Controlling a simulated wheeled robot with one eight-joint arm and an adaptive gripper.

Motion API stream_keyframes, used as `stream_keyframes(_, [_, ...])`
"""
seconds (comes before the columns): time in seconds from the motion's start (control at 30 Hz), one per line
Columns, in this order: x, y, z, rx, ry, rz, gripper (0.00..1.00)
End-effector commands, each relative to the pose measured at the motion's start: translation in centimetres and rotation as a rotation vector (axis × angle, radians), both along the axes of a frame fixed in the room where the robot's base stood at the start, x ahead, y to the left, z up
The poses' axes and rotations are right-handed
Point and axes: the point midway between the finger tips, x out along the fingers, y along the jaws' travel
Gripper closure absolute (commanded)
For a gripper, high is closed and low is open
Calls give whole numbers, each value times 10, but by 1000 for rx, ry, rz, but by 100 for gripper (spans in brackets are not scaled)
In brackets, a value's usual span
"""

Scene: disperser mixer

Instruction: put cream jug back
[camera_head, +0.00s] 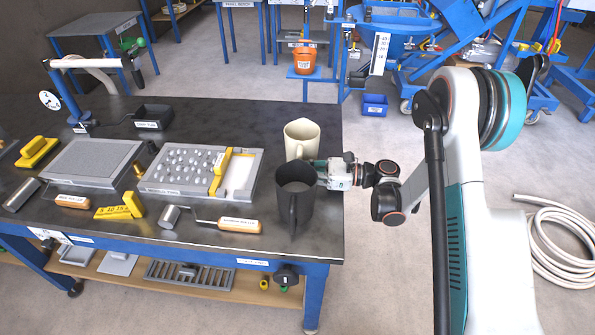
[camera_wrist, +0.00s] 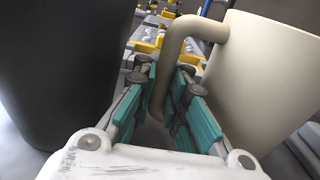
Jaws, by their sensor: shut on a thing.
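The cream jug (camera_head: 301,137) is upright near the table's right end, behind a black jug (camera_head: 292,207). My gripper (camera_head: 318,165) reaches in from the right between the two jugs. In the wrist view the cream jug (camera_wrist: 268,75) fills the right side, with its handle (camera_wrist: 166,70) between my teal finger pads (camera_wrist: 166,98). My gripper is shut on that handle. The black jug (camera_wrist: 60,70) stands close on the left of the fingers. The cream jug's base is partly hidden, so I cannot tell whether it touches the table.
Left of the jugs, a grey tray (camera_head: 157,178) holds several silvery pieces and a yellow tool (camera_head: 221,170). A roller (camera_head: 238,225) lies in front. A dark bin (camera_head: 153,112) stands at the back. The dark table (camera_head: 230,118) is bare behind the tray.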

Motion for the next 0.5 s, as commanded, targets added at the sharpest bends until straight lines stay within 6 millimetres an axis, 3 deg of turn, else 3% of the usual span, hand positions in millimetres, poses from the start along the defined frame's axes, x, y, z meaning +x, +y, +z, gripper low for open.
stream_keyframes(0.03, [0,0,-1,2,-1,0,100])
stream_keyframes(0.07, [0,0,-1,0,0,0,84])
stream_keyframes(0.13, [0,0,-1,0,0,0,68])
stream_keyframes(0.5, [0,0,1,0,0,0,68])
